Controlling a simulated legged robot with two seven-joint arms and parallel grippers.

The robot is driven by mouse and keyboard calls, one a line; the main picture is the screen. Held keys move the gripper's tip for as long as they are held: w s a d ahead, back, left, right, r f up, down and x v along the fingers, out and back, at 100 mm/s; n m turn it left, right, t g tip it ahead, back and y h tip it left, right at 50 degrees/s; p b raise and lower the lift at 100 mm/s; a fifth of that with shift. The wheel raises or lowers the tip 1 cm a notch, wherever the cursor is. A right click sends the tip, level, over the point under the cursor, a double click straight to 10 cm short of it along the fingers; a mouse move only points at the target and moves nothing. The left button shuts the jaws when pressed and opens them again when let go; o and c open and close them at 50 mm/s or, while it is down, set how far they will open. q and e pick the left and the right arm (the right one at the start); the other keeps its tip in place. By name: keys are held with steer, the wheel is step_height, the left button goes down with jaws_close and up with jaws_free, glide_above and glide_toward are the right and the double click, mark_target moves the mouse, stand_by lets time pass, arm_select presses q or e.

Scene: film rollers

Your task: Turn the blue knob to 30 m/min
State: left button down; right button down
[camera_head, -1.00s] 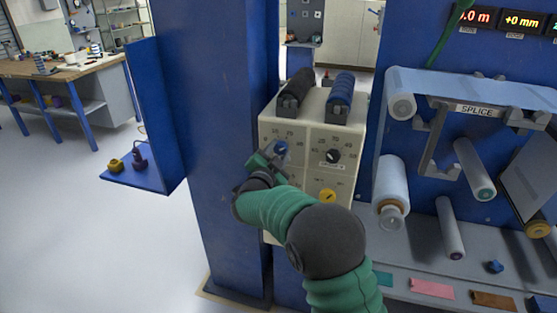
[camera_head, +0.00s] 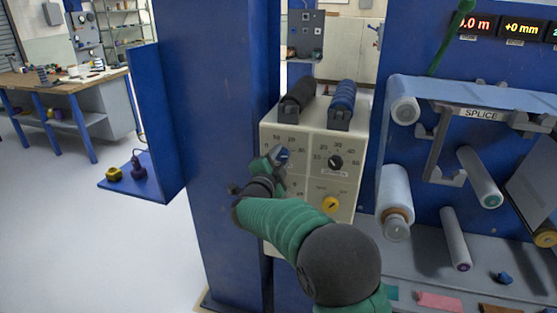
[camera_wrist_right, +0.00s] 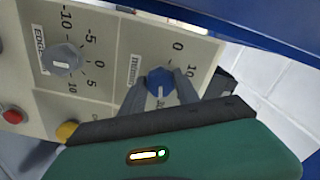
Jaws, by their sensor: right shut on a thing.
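The blue knob (camera_head: 282,154) sits at the upper left of the cream control panel (camera_head: 309,143). It also shows in the right wrist view (camera_wrist_right: 159,78). My right gripper (camera_head: 275,160) is shut on the knob, with one finger on each side of it in the wrist view (camera_wrist_right: 160,90). The knob's white pointer line points down in the wrist view, towards a number that is partly hidden between the fingers. In the head view the scale marks 10, 20 and 30 show around the knob. My left gripper is not in view.
A grey knob (camera_wrist_right: 63,58) shows in the wrist view. A blue column (camera_head: 218,130) stands left of the panel, and white rollers (camera_head: 396,190) stand to its right.

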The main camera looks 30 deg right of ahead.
steer(key=shift+s+d+f, duration=0.1)
steer(key=shift+f, duration=0.2)
steer(key=c, duration=1.3)
jaws_free()
steer(key=o, duration=0.4)
steer(key=shift+s+r, duration=0.2)
steer(key=shift+r, duration=0.05)
steer(key=shift+w, duration=0.1)
steer(key=shift+a, duration=0.2)
steer(key=v, duration=1.6)
steer(key=shift+s+a+p, duration=0.2)
steer(key=shift+p, duration=0.2)
steer(key=shift+f, duration=0.1)
